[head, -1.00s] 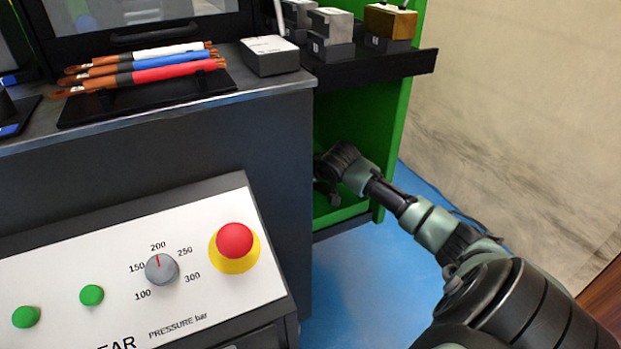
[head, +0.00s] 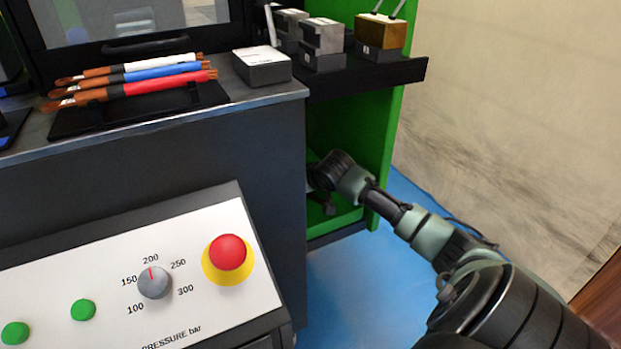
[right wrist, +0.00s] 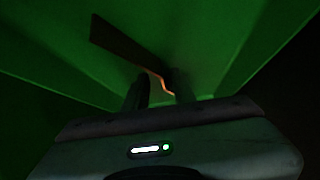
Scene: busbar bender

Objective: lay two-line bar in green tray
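The green tray (head: 340,222) sits low inside the green bay at the right of the machine in the head view. My right arm reaches into it. My right gripper (head: 322,192) is partly hidden by the machine's corner there. In the dark right wrist view, a brown, copper-edged bar (right wrist: 128,46) lies over the green tray floor (right wrist: 205,40). Its near end runs between the fingers of my right gripper (right wrist: 159,88). The fingers stand apart, with a green gap beside the bar. Lines on the bar cannot be made out. My left gripper is not in view.
A dark shelf (head: 375,78) with metal blocks juts out above the bay. The machine's grey side wall (head: 270,150) borders the bay on the left. A control panel (head: 190,275) with a red stop button is in front. Sleeved bars (head: 150,72) lie on a black rack.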

